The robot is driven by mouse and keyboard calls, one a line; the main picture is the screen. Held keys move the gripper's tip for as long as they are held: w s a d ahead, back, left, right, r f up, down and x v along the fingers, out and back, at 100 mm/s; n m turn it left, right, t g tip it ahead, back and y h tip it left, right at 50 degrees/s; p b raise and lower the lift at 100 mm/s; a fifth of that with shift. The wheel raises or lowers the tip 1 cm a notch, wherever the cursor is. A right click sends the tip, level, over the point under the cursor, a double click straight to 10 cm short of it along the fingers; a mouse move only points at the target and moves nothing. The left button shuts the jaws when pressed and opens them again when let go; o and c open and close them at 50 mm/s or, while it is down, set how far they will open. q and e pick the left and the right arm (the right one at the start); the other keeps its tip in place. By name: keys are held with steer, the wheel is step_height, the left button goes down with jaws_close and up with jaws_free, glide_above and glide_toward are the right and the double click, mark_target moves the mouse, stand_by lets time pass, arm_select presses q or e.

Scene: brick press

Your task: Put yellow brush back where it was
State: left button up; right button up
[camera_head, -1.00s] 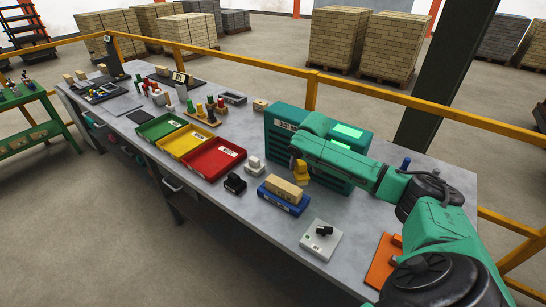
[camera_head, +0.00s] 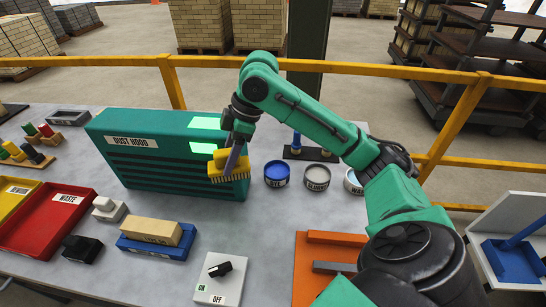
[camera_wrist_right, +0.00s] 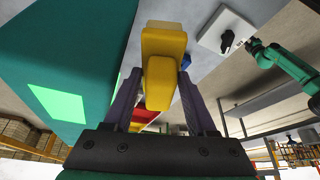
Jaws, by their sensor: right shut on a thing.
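The yellow brush (camera_head: 229,166) is held by my right gripper (camera_head: 235,150), at the right end of the teal dust hood (camera_head: 140,165) in the head view. Its bristles point down. I cannot tell whether it touches the table. In the right wrist view the brush (camera_wrist_right: 163,65) sits between the two dark fingers of my right gripper (camera_wrist_right: 160,92), which are shut on it; the hood (camera_wrist_right: 60,60) is close on the left. A green arm at the right of that view seems to be my left one; its gripper (camera_wrist_right: 251,45) is too small to judge.
Dye (camera_head: 277,173) and grout (camera_head: 316,177) pots stand right of the brush. A red waste tray (camera_head: 45,222), a blue holder with a tan brick (camera_head: 150,230), a switch box (camera_head: 220,278) and an orange plate (camera_head: 312,265) are nearer. Bare table lies between.

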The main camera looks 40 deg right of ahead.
steer(key=shift+s, duration=0.4)
steer(key=shift+n, duration=0.3)
steer(key=f, duration=0.5)
steer(key=a+f+p, duration=0.1)
steer(key=f, duration=0.4)
steer(key=s+f+p, duration=0.1)
steer(key=f, duration=0.5)
steer(key=shift+a, duration=0.2)
step_height(320, 180, down, 3)
steer(key=shift+a+r, duration=0.1)
steer(key=shift+r, duration=0.1)
arm_select(q)
steer(key=shift+g, duration=0.3)
steer(key=s+a, duration=0.1)
steer(key=s+a+r, duration=0.1)
steer(key=s, duration=0.1)
steer(key=shift+s+a+r, duration=0.15)
steer(key=shift+a+r, duration=0.05)
arm_select(e)
steer(key=shift+f, duration=0.2)
steer(key=o, duration=1)
arm_select(q)
steer(key=shift+a, duration=0.15)
arm_select(e)
steer(key=shift+o, duration=1)
